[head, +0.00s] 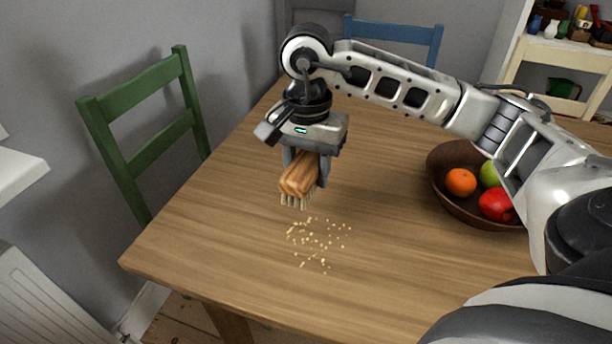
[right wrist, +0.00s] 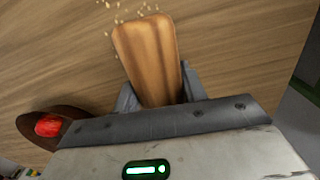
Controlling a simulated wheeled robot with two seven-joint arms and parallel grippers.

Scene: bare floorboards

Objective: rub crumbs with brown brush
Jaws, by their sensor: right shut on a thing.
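The brown brush (head: 298,178) has a wooden back and pale bristles pointing down. My right gripper (head: 307,170) is shut on it, near the middle of the wooden table (head: 230,230). The brush also shows in the right wrist view (right wrist: 148,55), between the two fingers (right wrist: 157,90). The crumbs (head: 318,240) lie scattered on the table just in front of the bristles. Some crumbs (right wrist: 128,12) show at the top of the right wrist view, past the brush's end. Whether the bristles touch the table is hard to tell. My left gripper is not in view.
A dark bowl (head: 436,170) with an orange, a green fruit and a red fruit stands to the right, beside my right arm. A green chair (head: 150,150) is at the left and a blue chair (head: 392,32) at the back. The table's left part is clear.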

